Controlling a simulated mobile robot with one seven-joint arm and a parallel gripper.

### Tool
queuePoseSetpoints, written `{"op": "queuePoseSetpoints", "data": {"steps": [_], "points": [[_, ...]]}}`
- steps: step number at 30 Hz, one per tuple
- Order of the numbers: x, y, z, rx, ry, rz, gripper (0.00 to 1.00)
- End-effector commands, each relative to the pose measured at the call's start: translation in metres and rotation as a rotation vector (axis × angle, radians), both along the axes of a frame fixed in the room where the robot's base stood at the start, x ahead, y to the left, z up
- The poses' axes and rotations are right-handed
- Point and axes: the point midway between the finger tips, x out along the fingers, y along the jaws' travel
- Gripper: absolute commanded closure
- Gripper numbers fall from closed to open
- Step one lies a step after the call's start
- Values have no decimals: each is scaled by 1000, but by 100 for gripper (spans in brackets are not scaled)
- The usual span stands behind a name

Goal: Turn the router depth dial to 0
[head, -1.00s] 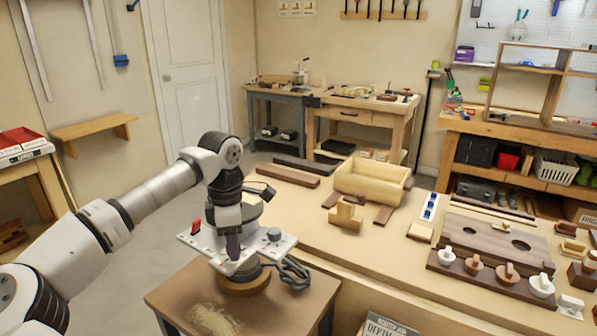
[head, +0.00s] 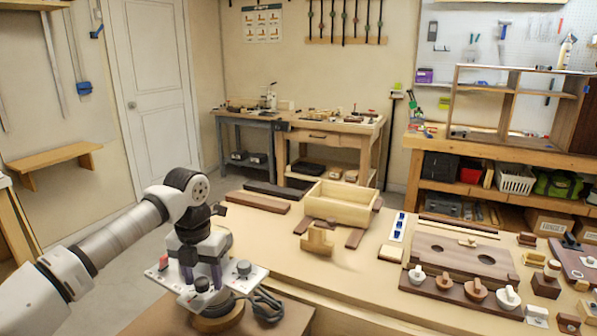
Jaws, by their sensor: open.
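The router (head: 258,277) has a pale top plate with a red switch (head: 163,263) at its left and a black knob (head: 243,267) at its right. A second dark knob (head: 201,284) is near the front middle of the plate. I cannot read any scale or tell the depth dial's setting. My gripper (head: 202,280) points down over the plate, open, with its two purple-grey fingers apart on either side of the front knob. I cannot tell whether they touch it. My wrist hides the back of the plate.
The router stands on a round wooden base (head: 217,322) on a small brown table, with a coiled black cable (head: 267,306) at its right. The long bench to the right holds a wooden box (head: 340,205) and a board with several knobs (head: 455,290).

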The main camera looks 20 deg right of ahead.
Motion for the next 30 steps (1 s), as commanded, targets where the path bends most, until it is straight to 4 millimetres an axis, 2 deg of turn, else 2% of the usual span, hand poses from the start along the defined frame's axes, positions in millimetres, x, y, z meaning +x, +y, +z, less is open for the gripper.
{"op": "queuePoseSetpoints", "data": {"steps": [18,19,30], "points": [[-1,-1,6,1,6,686,50],[1,0,8,3,-1,682,50],[0,0,83,3,-1,676,50]]}}
